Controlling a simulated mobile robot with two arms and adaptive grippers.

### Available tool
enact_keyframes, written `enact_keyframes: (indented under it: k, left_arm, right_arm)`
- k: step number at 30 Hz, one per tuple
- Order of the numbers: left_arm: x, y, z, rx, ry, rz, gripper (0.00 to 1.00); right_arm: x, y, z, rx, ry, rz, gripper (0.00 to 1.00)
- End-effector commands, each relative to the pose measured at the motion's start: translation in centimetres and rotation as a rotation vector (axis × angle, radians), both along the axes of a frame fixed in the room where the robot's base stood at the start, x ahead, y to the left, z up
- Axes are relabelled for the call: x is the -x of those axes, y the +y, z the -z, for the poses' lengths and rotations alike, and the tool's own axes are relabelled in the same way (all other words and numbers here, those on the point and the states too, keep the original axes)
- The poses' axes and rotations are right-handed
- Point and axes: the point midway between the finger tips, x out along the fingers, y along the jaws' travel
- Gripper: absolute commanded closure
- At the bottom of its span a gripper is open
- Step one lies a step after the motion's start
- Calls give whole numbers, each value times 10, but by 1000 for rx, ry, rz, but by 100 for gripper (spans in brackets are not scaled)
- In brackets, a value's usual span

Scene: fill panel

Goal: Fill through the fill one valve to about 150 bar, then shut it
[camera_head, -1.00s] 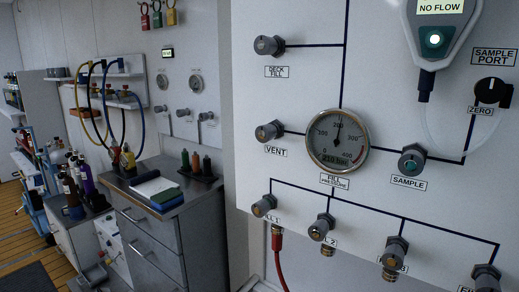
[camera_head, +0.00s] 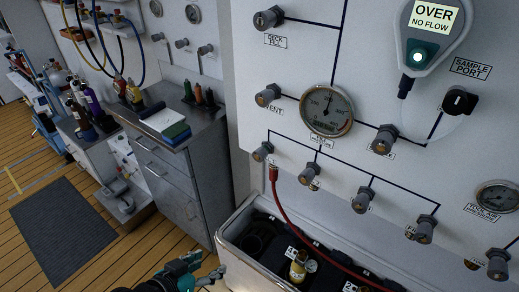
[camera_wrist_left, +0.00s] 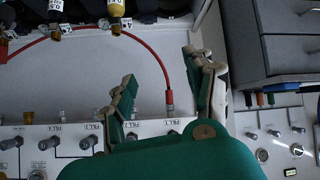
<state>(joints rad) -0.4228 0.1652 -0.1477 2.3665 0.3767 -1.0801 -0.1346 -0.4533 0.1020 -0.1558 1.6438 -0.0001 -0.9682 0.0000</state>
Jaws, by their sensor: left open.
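The fill one valve (camera_head: 262,152) is a grey knob at the left end of the panel's lower row. A red hose (camera_head: 286,210) hangs from the fitting under it; this hose also shows in the left wrist view (camera_wrist_left: 162,70). The fill pressure gauge (camera_head: 326,110) has its needle near the top; its digits are too small to read now. My left gripper (camera_head: 205,268) is low in the head view, below and left of the valve, apart from it. In the left wrist view its fingers (camera_wrist_left: 159,68) are spread and empty. My right gripper is not in view.
An open grey crate (camera_head: 232,245) with labelled cylinders (camera_head: 298,268) stands below the panel. A handheld meter (camera_head: 428,30) reads OVER, NO FLOW. A grey drawer cabinet (camera_head: 175,175) stands left. Floor with a dark mat (camera_head: 62,230) is clear farther left.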

Motion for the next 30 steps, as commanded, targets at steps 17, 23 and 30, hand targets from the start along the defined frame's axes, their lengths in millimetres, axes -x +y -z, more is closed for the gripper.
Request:
enact_keyframes:
  k: [17, 23, 30]
  left_arm:
    - [-91, -28, -127, 430, -521, -11, 46]
    - [-106, -34, -133, 446, -535, -19, 46]
    - [-146, -62, -135, 446, -533, -17, 46]
  right_arm:
    - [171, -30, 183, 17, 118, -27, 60]
    - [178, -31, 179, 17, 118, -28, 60]
    - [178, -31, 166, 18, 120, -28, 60]
